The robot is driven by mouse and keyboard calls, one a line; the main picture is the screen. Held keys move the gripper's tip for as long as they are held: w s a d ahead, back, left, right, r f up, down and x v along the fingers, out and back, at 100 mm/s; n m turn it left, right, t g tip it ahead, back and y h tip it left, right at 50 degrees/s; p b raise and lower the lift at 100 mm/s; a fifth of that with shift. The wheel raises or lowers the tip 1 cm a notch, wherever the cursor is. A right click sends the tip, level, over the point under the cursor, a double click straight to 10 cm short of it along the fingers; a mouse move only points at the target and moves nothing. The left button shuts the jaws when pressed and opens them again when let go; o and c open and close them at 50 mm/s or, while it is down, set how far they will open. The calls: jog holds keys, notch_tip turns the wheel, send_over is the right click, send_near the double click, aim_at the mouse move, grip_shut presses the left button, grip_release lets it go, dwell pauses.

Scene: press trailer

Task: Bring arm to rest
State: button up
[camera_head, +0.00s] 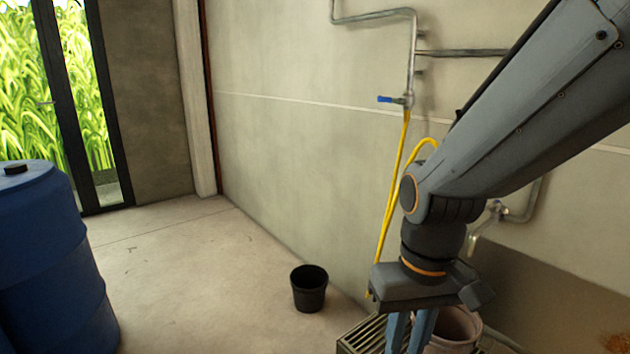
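My arm (540,100) comes in from the upper right and reaches down to the lower middle right. My gripper (408,340) points down at the bottom edge of the picture, with two blue fingers under a dark grey body. The fingertips are cut off by the frame, so I cannot see whether they are apart or hold anything. In the picture the fingers overlap a floor grate and a light pinkish bucket (459,329); I cannot tell whether they touch either.
A metal grate (362,338) lies by the wall. A black bucket (309,288) stands on the floor. Blue barrels (50,260) stand at left. A yellow hose (391,205) hangs from a blue-handled tap (393,99) on the wall. The middle-left floor (190,270) is clear.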

jog(key=d+r+m+p, duration=0.1)
jog(key=d+r+p, duration=0.4)
jog(key=p, duration=0.4)
jog(key=shift+s+d+m+p, duration=0.25)
jog(key=shift+d+m+p, duration=0.05)
jog(key=shift+d, duration=0.1)
